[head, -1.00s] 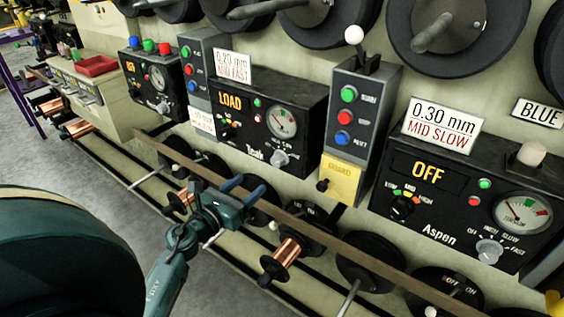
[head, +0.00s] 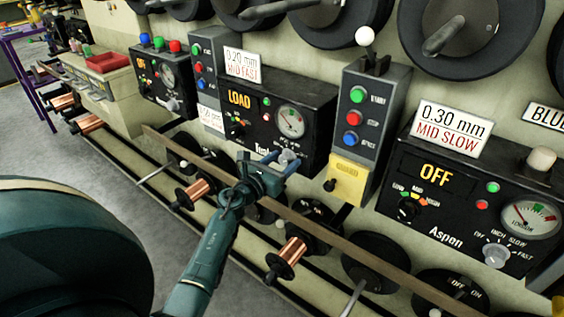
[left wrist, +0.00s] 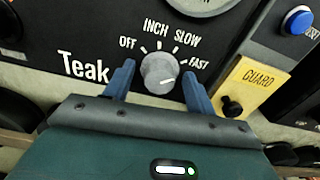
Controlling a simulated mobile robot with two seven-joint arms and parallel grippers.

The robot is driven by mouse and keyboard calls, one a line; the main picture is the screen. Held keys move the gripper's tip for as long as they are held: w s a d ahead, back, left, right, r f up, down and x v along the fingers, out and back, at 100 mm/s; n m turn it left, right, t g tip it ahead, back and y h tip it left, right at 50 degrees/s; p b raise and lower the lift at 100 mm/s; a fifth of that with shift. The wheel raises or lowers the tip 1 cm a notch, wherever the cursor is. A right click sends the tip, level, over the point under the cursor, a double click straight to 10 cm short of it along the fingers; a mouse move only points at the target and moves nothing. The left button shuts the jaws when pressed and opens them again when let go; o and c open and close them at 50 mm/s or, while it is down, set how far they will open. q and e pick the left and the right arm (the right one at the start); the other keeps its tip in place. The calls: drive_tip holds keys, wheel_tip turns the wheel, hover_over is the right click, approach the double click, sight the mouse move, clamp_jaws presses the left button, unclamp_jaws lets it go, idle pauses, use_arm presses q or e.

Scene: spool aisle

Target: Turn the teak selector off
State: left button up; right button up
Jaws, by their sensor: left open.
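The Teak panel (head: 262,118) is a black box with an amber LOAD display, and its grey selector knob (head: 288,156) is partly behind my left gripper (head: 277,163). In the left wrist view the selector knob (left wrist: 160,73) sits between the two blue fingers of the left gripper (left wrist: 158,82), with a visible gap on each side. Its labels read OFF, INCH, SLOW and FAST. The left gripper is open and holds nothing. My right gripper is not in view.
A button box (head: 365,115) with a yellow guard plate (head: 347,181) stands right of the Teak panel. The Aspen panel (head: 465,200) reads OFF. A brown rail (head: 335,234) runs below, with copper spools (head: 291,251) beneath it.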

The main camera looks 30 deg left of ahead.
use_arm(q)
drive_tip(key=c, duration=1)
